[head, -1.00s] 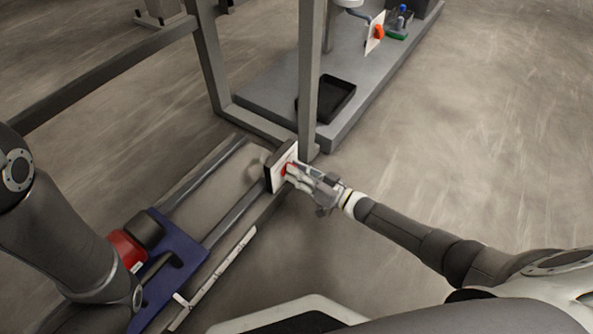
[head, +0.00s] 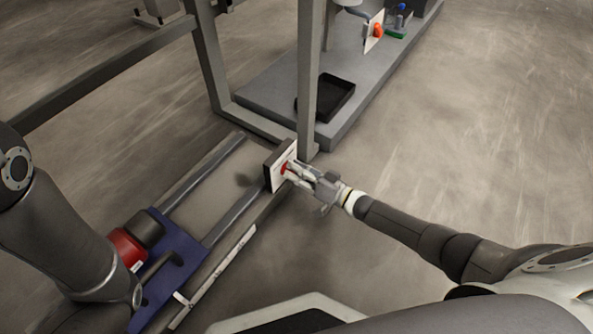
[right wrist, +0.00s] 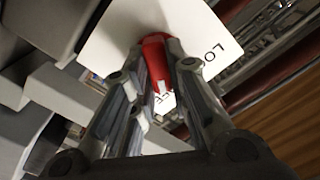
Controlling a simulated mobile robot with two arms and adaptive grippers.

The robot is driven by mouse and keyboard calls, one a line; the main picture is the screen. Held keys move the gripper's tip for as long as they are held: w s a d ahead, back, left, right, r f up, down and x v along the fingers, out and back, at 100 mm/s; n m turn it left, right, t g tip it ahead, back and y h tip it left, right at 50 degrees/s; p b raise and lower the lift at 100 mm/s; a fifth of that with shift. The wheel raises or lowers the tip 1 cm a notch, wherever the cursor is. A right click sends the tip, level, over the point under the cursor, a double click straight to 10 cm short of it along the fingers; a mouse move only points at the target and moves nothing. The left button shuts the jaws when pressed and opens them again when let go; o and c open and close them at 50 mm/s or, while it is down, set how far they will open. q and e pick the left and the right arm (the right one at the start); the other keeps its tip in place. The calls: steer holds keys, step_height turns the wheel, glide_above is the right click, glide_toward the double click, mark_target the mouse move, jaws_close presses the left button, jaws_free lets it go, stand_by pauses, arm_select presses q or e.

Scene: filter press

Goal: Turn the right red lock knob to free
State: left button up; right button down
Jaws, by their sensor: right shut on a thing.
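The right red lock knob (head: 284,168) sits on a white plate (head: 292,153) fixed to a dark block at the foot of the grey post. My right gripper (head: 291,170) reaches it from the right and is shut on the knob. In the right wrist view the red knob (right wrist: 155,62) is between the two fingers, in front of the white plate (right wrist: 112,35). Black letters "LO" show on the plate; the rest of the lettering is partly hidden by the fingers. My left arm is at the left edge of the head view; its gripper is not visible.
Grey frame posts (head: 311,80) stand just behind the plate. A blue carriage (head: 170,262) with a red part (head: 127,250) lies on rails at lower left. A black tray (head: 326,97) sits on the grey platform. The floor on the right is clear.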

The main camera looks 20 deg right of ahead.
steer(key=shift+f, duration=0.1)
steer(key=c, duration=1.4)
jaws_free()
steer(key=v, duration=1.2)
steer(key=shift+d, duration=0.1)
